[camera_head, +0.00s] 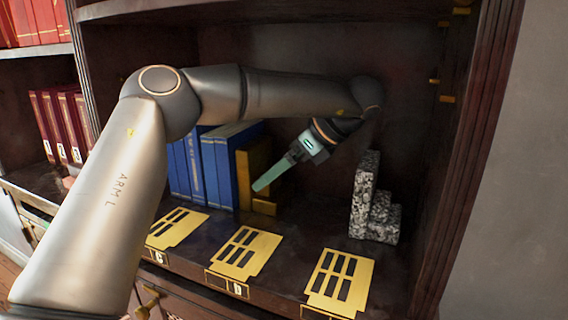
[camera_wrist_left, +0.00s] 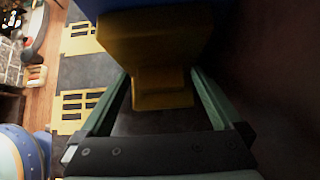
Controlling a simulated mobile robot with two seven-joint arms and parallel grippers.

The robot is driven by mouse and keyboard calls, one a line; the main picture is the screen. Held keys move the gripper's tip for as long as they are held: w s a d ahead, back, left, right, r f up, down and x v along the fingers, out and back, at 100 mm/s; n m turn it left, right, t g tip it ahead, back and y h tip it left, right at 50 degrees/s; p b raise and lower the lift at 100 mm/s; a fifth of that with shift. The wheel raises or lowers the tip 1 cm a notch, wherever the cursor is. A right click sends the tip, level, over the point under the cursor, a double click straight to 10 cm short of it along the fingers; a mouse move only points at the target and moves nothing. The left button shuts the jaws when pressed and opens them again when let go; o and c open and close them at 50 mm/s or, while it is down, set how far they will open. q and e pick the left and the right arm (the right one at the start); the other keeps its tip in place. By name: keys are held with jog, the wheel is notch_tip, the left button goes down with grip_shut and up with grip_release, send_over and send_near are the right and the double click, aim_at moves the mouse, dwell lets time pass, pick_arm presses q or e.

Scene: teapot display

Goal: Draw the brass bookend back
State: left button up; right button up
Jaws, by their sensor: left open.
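The brass bookend (camera_head: 257,156) stands at the right end of a row of blue books (camera_head: 224,165) on the shelf. My left gripper (camera_head: 262,187) comes from the right, with its green fingers pointing at the bookend. In the left wrist view the bookend (camera_wrist_left: 155,38) lies straight ahead. The open fingers (camera_wrist_left: 160,80) lie either side of its narrower lower part, with dark gaps beside it. I cannot tell whether either finger touches it. In the head view the fingers cover part of the bookend. My right gripper is not in view.
A speckled stone bookend (camera_head: 364,195) stands to the right on the same shelf. Several flat slotted brass plates (camera_head: 246,252) lie along the front edge. The cabinet's side wall (camera_head: 465,150) bounds the right. Bare shelf lies between the two bookends.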

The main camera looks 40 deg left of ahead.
pick_arm(q)
grip_shut()
dwell(0.9)
